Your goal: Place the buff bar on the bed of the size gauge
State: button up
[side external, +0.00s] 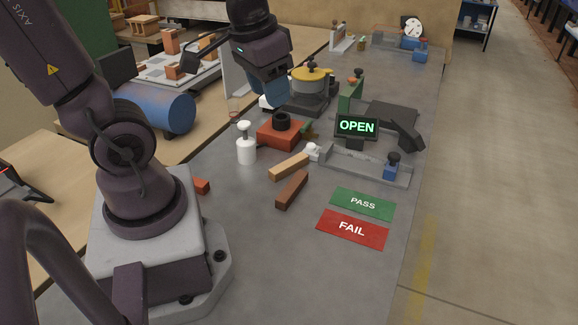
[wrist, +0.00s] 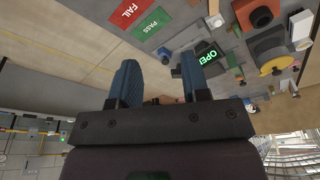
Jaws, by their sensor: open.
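The buff bar (side external: 290,166) lies on the grey bench, left of the size gauge. The size gauge (side external: 350,168) has a long grey bed, a white round part at its left end and a blue block with a black knob (side external: 391,170) at its right. No bar lies on its bed. A lit sign reading OPEN (side external: 357,126) stands behind it and also shows in the wrist view (wrist: 210,56). My gripper (side external: 272,98) is raised behind the buff bar, apart from it. In the wrist view its blue fingers (wrist: 159,78) are spread and empty.
A dark brown bar (side external: 292,189) lies just in front of the buff bar. Green PASS (side external: 362,204) and red FAIL (side external: 352,229) plates lie nearer. A white bottle (side external: 246,146), a red block with a black ring (side external: 279,133) and a yellow-topped pot (side external: 310,80) stand around my gripper.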

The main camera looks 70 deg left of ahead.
jog(key=w+a+f+n+g, duration=0.2)
jog(key=w+a+f, duration=0.1)
jog(key=a+f, duration=0.4)
send_over(289, 162)
jog(key=shift+t, duration=0.3)
notch_tip(289, 162, down, 16)
jog(key=shift+s+d+f, duration=0.15)
jog(key=shift+f, duration=2.95)
grip_shut()
